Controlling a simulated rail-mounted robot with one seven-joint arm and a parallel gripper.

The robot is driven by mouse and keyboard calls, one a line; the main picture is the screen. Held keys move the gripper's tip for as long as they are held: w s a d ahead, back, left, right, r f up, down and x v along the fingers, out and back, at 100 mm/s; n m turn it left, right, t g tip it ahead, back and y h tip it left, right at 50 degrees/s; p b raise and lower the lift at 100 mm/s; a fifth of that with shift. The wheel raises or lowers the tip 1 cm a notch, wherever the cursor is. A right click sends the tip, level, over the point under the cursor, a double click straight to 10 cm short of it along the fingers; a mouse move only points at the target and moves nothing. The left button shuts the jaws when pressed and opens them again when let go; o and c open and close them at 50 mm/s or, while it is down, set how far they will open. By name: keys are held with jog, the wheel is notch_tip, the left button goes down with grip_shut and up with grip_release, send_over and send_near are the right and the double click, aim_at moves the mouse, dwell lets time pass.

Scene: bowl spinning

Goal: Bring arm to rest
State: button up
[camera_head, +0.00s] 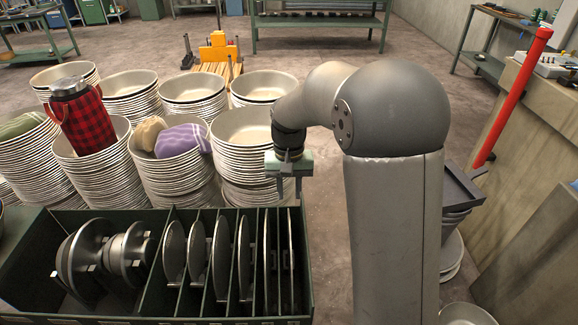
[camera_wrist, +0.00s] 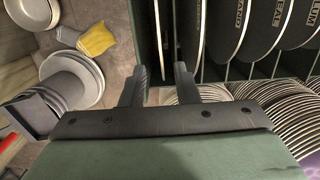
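My gripper (camera_head: 288,190) hangs pointing down in the head view, just right of the nearest bowl stack and above the back right corner of the green divided crate (camera_head: 190,216). In the wrist view my gripper (camera_wrist: 160,75) shows two dark fingers apart with nothing between them. My grey arm is bent, with its upper link standing right of the crate. The fingers touch nothing that I can see.
Several stacks of metal bowls (camera_head: 240,150) stand behind the crate. Upright discs (camera_head: 197,255) fill the crate's slots. A red plaid container (camera_head: 82,120) sits on one stack. A red post (camera_head: 512,95) leans by the concrete block at right.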

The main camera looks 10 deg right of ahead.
notch_tip(320, 180, up, 8)
jog(key=shift+w, duration=0.35)
dwell(0.4)
jog(key=s+d+f+n, duration=0.1)
jog(key=s+d+f, duration=0.1)
jog(key=s, duration=1)
jog(key=s+d+f+t, duration=0.1)
jog(key=s+d+f, duration=0.1)
jog(key=s, duration=1.1)
jog(key=shift+s+d+f+n, duration=0.15)
jog(key=shift+s+f+n, duration=0.1)
jog(key=shift+f+n, duration=0.25)
